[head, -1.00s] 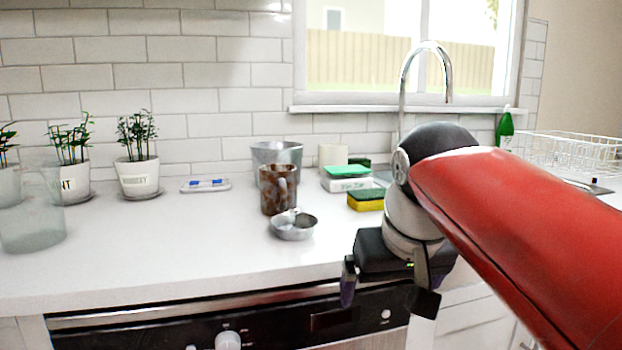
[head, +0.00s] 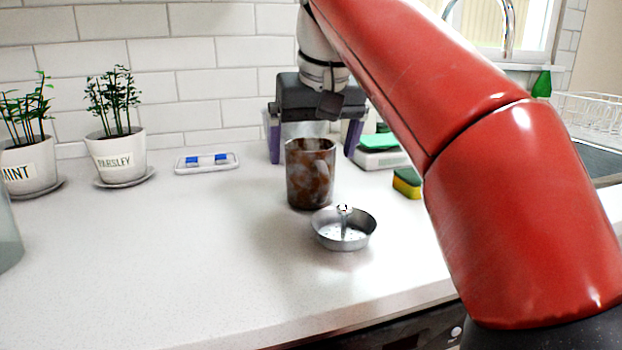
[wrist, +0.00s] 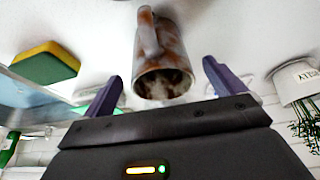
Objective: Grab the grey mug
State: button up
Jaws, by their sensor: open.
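The mug nearest my gripper (head: 313,155) is brown with grey mottling (head: 310,178); it stands upright on the counter in the head view.
A metal strainer (head: 343,232) sits just in front of the brown mug. A yellow-green sponge (head: 407,183) and a white box with a green top (head: 380,155) are to the right. Potted plants (head: 118,155) and a small tray (head: 207,162) are left.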

aim_at(310, 167)
jog(key=b+x, duration=0.1)
jog(key=x, duration=0.4)
jog(key=shift+w+a, duration=0.1)
jog(key=c, duration=1.1)
jog(key=shift+c, duration=0.8)
jog(key=shift+r, duration=0.1)
